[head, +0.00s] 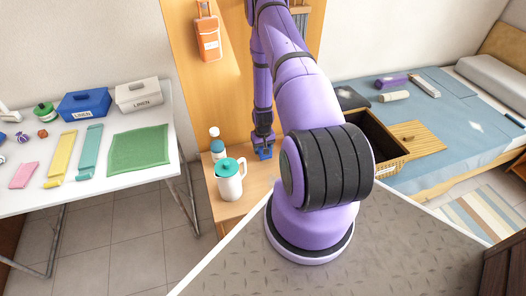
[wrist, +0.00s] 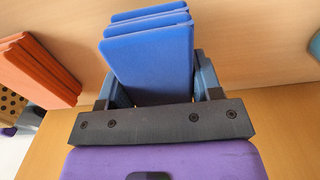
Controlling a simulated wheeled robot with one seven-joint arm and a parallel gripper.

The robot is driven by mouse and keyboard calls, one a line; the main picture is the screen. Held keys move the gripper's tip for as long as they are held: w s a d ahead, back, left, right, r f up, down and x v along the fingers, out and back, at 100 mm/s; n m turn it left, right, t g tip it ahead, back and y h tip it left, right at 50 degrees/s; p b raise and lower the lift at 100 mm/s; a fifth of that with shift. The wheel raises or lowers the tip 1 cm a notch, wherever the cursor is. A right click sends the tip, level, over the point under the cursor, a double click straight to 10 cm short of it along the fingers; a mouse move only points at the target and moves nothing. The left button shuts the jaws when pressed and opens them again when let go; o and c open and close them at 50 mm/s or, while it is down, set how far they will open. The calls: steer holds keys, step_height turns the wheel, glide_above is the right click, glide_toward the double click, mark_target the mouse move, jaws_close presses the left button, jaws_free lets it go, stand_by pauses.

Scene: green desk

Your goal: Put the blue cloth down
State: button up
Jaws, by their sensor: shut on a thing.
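The blue cloth (wrist: 150,62) is a folded stack between the fingers of my gripper (wrist: 152,88) in the wrist view. My gripper is shut on it. In the head view my gripper (head: 264,148) is low over the small wooden desk (head: 228,209), with a bit of the blue cloth (head: 264,154) showing at its tips. I cannot tell whether the cloth touches the desk top.
A white jug (head: 229,184) with a teal lid and a bottle (head: 216,146) stand left of my gripper. An orange item (head: 207,38) hangs on the wooden panel above. A wicker basket (head: 385,145) is at right. A white table (head: 100,190) with folded cloths is at left.

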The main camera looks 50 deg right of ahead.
steer(key=shift+f, duration=1.15)
steer(key=o, duration=1)
